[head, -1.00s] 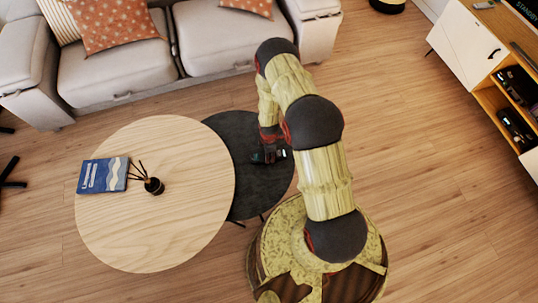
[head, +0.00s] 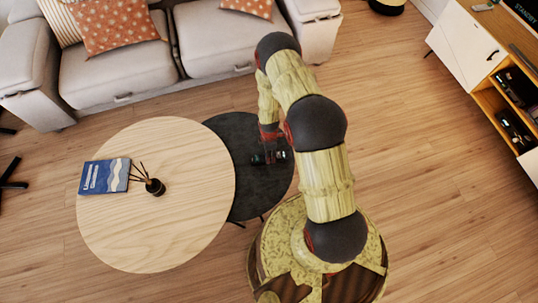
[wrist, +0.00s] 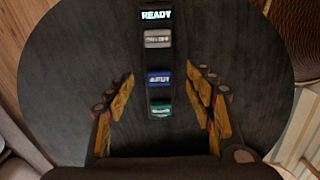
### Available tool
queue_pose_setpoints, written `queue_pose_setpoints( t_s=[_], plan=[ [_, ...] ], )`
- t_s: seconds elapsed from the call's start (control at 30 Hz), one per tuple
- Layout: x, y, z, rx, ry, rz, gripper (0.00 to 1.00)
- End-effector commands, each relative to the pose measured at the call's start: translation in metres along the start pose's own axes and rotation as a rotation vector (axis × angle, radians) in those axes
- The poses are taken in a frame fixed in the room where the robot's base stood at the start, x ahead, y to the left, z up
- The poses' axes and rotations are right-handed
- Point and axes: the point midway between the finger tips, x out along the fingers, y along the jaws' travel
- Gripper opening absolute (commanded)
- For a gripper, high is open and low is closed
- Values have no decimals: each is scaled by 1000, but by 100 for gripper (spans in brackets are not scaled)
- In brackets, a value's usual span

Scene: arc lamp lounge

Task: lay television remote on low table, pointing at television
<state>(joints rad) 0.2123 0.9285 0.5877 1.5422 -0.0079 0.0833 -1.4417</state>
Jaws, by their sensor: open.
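In the wrist view, a slim dark object that looks like the television remote (wrist: 159,93) lies on the dark round low table (wrist: 70,75). It has a lit "READY" display at the far end and grey, blue and green keys. Its dark body blends into the tabletop. My gripper (wrist: 163,88) is open, with fingers apart on both sides of it and gaps showing. In the head view my gripper (head: 268,158) is low over the dark table (head: 245,195), and the arm partly hides this spot. The television (head: 524,10) reads "STANDBY" at the top right.
A higher-looking pale wood round table (head: 190,235) overlaps the dark table's left side, with a blue book (head: 105,176) and reed diffuser (head: 154,186). A sofa (head: 115,75) stands behind. A media console (head: 470,45) is at right; floor between is clear.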

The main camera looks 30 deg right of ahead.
Motion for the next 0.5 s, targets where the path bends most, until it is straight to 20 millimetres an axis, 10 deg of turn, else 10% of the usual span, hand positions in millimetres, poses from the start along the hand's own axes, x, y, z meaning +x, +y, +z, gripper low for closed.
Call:
queue_pose_setpoints(
  t_s=[0.5],
  plan=[
    [-84, 0, 0, 0, 0, 0, 54]
  ],
)
